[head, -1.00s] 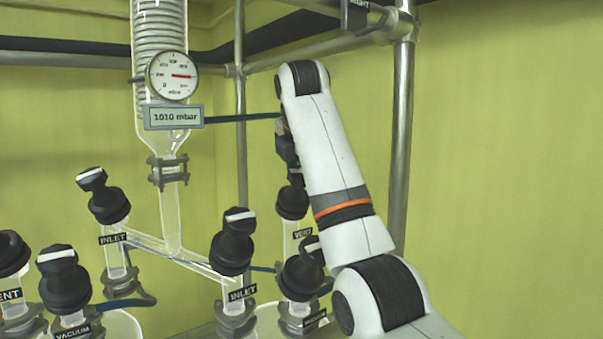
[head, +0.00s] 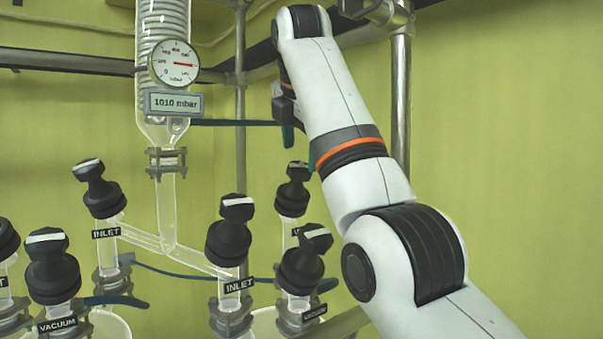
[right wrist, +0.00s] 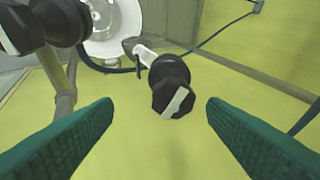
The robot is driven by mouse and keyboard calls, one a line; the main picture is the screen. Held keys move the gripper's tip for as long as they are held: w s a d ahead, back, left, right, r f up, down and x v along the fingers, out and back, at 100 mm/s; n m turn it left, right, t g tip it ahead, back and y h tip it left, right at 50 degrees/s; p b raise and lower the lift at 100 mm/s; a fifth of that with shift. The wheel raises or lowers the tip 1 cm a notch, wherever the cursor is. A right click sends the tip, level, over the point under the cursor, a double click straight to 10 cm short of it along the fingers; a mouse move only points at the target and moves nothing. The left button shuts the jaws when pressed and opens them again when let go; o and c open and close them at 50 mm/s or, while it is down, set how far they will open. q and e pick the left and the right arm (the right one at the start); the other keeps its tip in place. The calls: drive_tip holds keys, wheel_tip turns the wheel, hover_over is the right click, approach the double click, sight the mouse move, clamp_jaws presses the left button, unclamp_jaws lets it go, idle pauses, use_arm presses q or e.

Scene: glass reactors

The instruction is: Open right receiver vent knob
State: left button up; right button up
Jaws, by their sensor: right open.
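The right receiver vent knob (head: 293,190) is a black knob with a white stripe on top, standing upright on a glass neck in the head view. The label below it is mostly hidden by another knob. My right gripper (head: 300,150) is open and empty, with green fingers pointing down just above the vent knob. In the right wrist view, a black knob with a white stripe (right wrist: 172,90), seemingly the vent knob, shows between and beyond the open fingers (right wrist: 160,105). It appears apart from both fingers. My left gripper is not in view.
A vacuum knob (head: 304,265) stands in front of the vent knob, and an inlet knob (head: 229,235) stands to its left. A dark blue hose (head: 235,122) runs behind the gripper. A metal post (head: 401,110) is behind my arm. A pressure gauge (head: 174,63) hangs left.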

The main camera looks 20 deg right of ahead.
drive_tip(key=s+a+b, duration=0.3)
drive_tip(key=s+b, duration=0.4)
drive_tip(key=s, duration=0.2)
drive_tip(key=shift+s+b, duration=0.15)
drive_tip(key=shift+b, duration=0.2)
drive_tip(key=shift+d, duration=0.1)
